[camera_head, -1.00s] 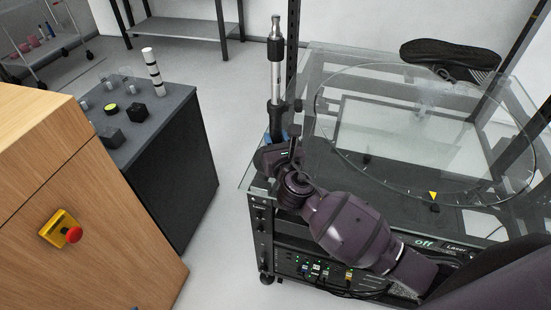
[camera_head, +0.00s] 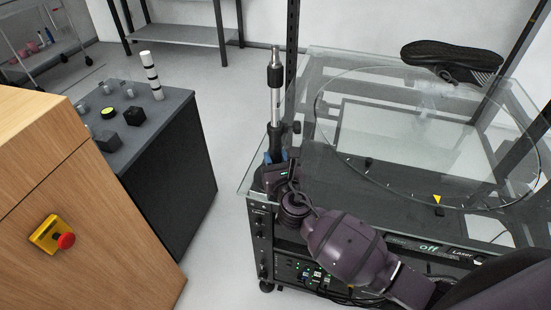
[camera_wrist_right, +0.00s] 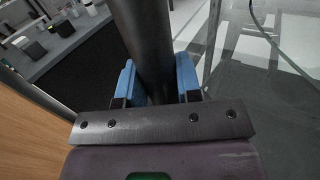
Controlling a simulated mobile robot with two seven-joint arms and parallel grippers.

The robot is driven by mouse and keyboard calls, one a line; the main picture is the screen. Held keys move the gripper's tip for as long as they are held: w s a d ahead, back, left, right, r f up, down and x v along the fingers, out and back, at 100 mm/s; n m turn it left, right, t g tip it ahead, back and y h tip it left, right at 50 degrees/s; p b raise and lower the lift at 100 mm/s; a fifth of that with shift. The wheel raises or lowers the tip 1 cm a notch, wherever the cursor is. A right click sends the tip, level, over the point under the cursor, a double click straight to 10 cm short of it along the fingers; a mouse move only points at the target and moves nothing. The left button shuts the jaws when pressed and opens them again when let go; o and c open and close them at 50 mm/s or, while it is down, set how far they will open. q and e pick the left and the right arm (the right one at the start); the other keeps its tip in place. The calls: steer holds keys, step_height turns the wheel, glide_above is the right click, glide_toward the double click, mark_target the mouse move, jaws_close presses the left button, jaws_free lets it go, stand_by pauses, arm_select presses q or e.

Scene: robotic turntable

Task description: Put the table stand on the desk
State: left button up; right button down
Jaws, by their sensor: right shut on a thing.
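The table stand (camera_head: 276,95) is an upright pole with a black lower part and a silver upper tube. My right gripper (camera_head: 275,158) is shut on its black lower part, near the left front corner of the glass turntable. In the right wrist view the black pole (camera_wrist_right: 146,40) stands between the blue fingers (camera_wrist_right: 158,84). The stand's lower end is hidden behind the gripper. The dark grey desk (camera_head: 168,118) stands to the left, with small items on top. My left gripper is not in view.
The glass turntable (camera_head: 330,130) sits on a black rack, with a black shoe (camera_head: 450,58) at its back. A wooden cabinet (camera_head: 60,190) with a red emergency button (camera_head: 66,240) is at the left front. A striped post (camera_head: 151,75) and several dark blocks occupy the desk top. Open floor separates desk and rack.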

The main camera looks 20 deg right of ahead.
steer(key=c, duration=0.8)
jaws_free()
steer(key=shift+f, duration=0.1)
steer(key=shift+r, duration=0.2)
steer(key=s, duration=1.2)
steer(key=shift+a, duration=0.25)
